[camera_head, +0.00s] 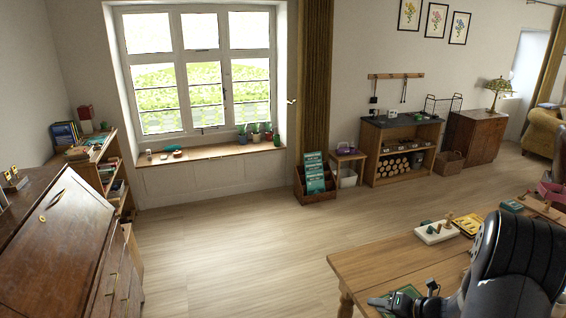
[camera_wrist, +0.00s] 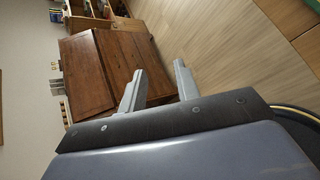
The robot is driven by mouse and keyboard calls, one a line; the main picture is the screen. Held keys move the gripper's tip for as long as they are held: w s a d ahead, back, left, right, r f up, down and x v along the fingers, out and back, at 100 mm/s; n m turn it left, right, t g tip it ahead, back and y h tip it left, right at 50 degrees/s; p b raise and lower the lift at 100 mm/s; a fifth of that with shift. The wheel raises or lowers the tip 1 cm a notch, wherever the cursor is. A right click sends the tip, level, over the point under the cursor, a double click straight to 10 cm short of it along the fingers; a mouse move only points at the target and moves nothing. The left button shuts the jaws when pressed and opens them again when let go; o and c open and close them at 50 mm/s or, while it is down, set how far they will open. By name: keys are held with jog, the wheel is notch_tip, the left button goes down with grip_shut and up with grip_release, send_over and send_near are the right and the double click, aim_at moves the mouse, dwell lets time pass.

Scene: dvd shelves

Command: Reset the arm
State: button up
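My gripper (camera_wrist: 158,68) shows in the wrist view. Its two grey fingers stand well apart with nothing between them, so it is open and empty. Beyond the fingers is a brown wooden bureau (camera_wrist: 112,62), seen turned on its side, with pale wood floor (camera_wrist: 205,35) to its right. The fingers look clear of the bureau.
In the head view the bureau (camera_head: 62,235) stands at the left beside a bookshelf (camera_head: 122,180). A wooden table (camera_head: 385,262) with small items is at the lower right. A low wooden shelf unit (camera_head: 437,132) stands by the far wall. The middle floor (camera_head: 235,240) is clear.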

jog(key=a+f+n+g+y+b, duration=0.1)
jog(key=a+n+y+b, duration=0.3)
jog(key=a+n+b, duration=0.4)
jog(key=shift+a+f+n, duration=0.4)
jog(key=shift+a+f, duration=0.45)
jog(key=shift+a, duration=0.25)
jog(key=shift+a, duration=0.1)
